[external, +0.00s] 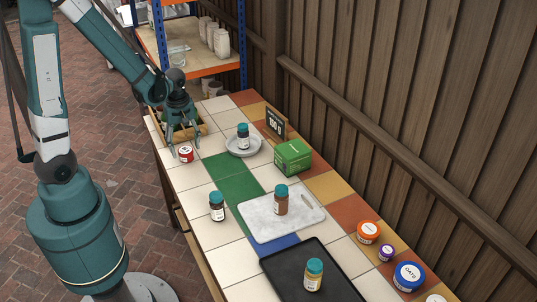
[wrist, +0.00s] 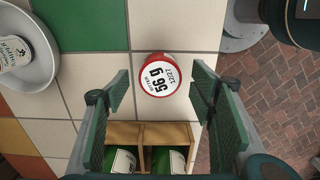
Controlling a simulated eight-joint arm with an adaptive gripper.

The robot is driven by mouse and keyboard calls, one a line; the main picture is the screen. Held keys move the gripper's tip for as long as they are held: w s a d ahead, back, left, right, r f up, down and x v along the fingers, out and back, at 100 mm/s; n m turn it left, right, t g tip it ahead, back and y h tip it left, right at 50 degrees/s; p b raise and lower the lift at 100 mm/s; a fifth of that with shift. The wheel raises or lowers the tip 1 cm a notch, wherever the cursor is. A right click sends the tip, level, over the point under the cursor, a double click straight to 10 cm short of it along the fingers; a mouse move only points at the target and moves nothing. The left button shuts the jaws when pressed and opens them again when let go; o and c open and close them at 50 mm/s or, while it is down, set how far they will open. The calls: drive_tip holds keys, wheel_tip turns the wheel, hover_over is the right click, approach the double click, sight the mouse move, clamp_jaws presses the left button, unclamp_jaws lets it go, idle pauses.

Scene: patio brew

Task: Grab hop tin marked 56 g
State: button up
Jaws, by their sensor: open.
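The hop tin (wrist: 160,76) is a small red tin whose white round lid label reads "56 g". It stands on the white tiles and also shows in the external view as a red tin (external: 186,153) near the table's left edge. My gripper (wrist: 161,90) is open and points down, with its two fingers apart on either side of the tin in the wrist view. In the external view my gripper (external: 184,146) is right above and beside the tin. I cannot tell the exact height left between fingertips and tin.
A grey plate (external: 257,149) holds a dark bottle (external: 243,137). A green box (external: 293,157), a marble board (external: 255,225), a black tray (external: 335,290) and several bottles and lidded tins stand further along the table.

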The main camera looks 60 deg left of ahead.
sight(185, 150)
drive_tip(key=shift+f+b, duration=0.45)
drive_tip(key=shift+f, duration=1.25)
drive_tip(key=shift+c, duration=0.6)
drive_tip(key=c, duration=0.9)
